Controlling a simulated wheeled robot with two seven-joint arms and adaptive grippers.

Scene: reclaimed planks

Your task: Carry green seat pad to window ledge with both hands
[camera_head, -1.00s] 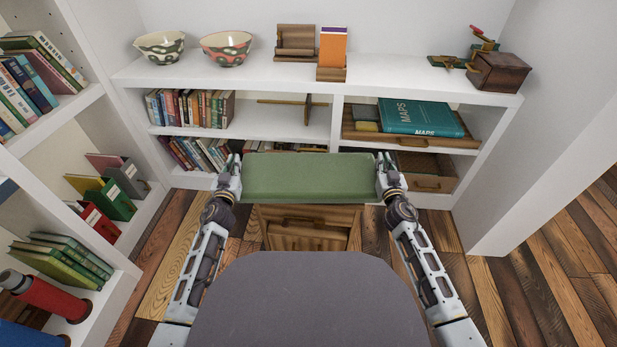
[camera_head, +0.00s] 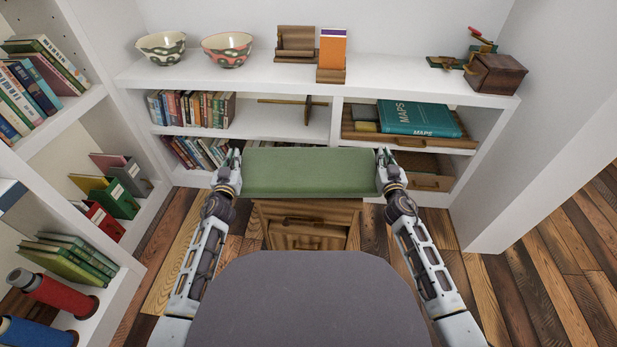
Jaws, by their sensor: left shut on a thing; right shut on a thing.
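The green seat pad (camera_head: 309,172) is a long flat cushion held level between my two grippers in the head view. My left gripper (camera_head: 232,160) is shut on its left end, and my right gripper (camera_head: 384,159) is shut on its right end. Below it in the picture is a small wooden drawer unit (camera_head: 308,228) on the floor. The white ledge (camera_head: 400,88) along the top of the low shelving lies beyond the pad. I see no window in the frame.
On the ledge stand two patterned bowls (camera_head: 161,47) (camera_head: 227,48), a wooden stand (camera_head: 296,43), an orange-and-white booklet (camera_head: 332,50) in a holder and a dark wooden box (camera_head: 495,74). The ledge's middle right is clear. A tall bookcase (camera_head: 75,118) is at left, a white wall (camera_head: 540,120) at right.

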